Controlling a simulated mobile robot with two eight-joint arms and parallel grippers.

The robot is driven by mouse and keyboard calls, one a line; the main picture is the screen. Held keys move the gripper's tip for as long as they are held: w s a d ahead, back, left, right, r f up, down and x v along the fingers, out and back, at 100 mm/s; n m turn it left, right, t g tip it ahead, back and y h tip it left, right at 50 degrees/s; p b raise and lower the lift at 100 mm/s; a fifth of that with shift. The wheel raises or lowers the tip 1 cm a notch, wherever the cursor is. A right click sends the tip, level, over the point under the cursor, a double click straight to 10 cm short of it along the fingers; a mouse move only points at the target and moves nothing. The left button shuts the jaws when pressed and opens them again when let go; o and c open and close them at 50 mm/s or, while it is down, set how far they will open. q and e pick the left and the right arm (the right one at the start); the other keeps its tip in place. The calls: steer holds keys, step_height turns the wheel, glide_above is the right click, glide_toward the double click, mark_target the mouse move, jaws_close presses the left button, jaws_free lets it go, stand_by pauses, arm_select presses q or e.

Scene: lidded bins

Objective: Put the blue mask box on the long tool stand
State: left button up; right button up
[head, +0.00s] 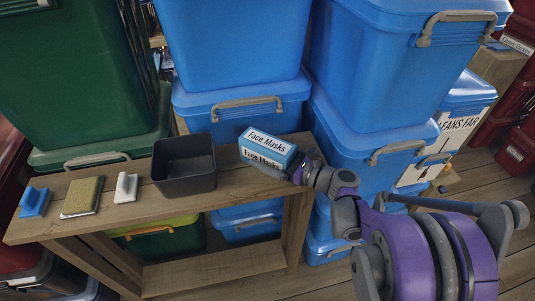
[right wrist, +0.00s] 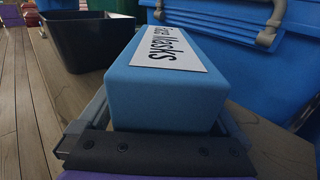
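The blue mask box (head: 266,147), with white "Face Masks" labels, is at the right end of the long wooden stand (head: 215,199). I cannot tell whether its underside touches the wood. My right gripper (head: 288,169) is at the box's near right end. In the right wrist view the mask box (right wrist: 168,98) lies between the two fingers of my right gripper (right wrist: 165,118), one along each side. Whether the fingers press on it is not clear. My left gripper is not in view.
A black open bin (head: 184,168) stands left of the box. Further left on the stand are a white item (head: 126,187), a tan and grey block (head: 82,196) and a blue item (head: 35,201). Stacked blue lidded bins (head: 365,140) and a green bin (head: 75,75) crowd behind.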

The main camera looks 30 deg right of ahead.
steer(key=shift+r, duration=0.15)
steer(key=shift+s+d, duration=0.15)
steer(key=shift+s, duration=0.05)
steer(key=v, duration=1.1)
steer(key=shift+s+d, duration=0.1)
steer(key=shift+s, duration=0.15)
